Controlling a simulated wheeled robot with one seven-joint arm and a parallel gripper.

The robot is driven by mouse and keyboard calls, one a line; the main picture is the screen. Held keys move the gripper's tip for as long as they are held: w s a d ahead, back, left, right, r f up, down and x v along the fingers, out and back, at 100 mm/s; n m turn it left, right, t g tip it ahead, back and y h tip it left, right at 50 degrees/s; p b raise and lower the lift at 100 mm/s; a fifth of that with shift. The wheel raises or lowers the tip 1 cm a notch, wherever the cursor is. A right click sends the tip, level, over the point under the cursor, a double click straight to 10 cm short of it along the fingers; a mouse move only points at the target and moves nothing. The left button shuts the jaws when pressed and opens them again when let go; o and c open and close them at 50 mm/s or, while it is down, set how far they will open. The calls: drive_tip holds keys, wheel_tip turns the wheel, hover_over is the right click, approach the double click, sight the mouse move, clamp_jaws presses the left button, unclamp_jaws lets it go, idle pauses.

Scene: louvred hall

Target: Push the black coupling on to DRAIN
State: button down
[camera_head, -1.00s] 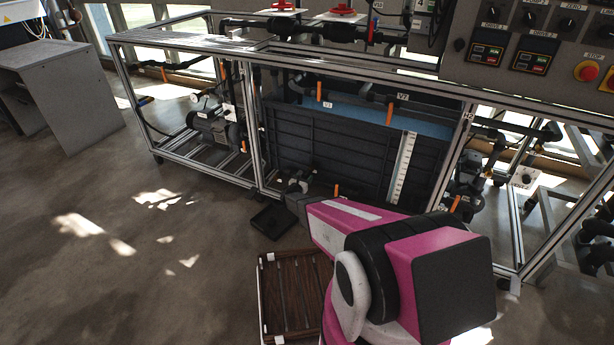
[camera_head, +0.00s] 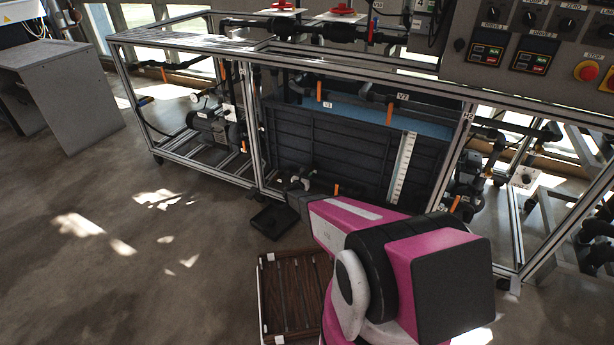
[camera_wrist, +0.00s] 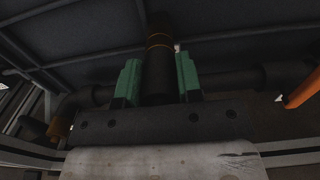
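The black coupling (camera_wrist: 158,78) shows in the wrist view as a dark upright cylinder between the two green finger pads of my gripper (camera_wrist: 157,82). The pads lie close along both its sides, and my gripper looks shut on it. An orange-brown band (camera_wrist: 159,40) rings the cylinder near its far end, and a darker, narrower part continues beyond. I cannot tell whether a gap remains there. In the head view my gripper (camera_head: 297,196) is low at the front of the dark tank, beside small pipework (camera_head: 296,182). The coupling is too small to make out there. No DRAIN lettering is readable.
The dark ribbed tank (camera_head: 345,152) stands behind my gripper within a metal frame (camera_head: 251,130). Dark pipes run beside the gripper, with an orange handle (camera_wrist: 302,90) at right. A black tray (camera_head: 273,221) and a slatted wooden crate (camera_head: 291,292) are on the floor. Open floor lies left.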

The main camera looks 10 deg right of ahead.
drive_tip(key=shift+s+a, duration=0.15)
drive_tip(key=v, duration=0.6)
drive_tip(key=shift+s, duration=0.2)
idle(0.6)
drive_tip(key=shift+a, duration=0.15)
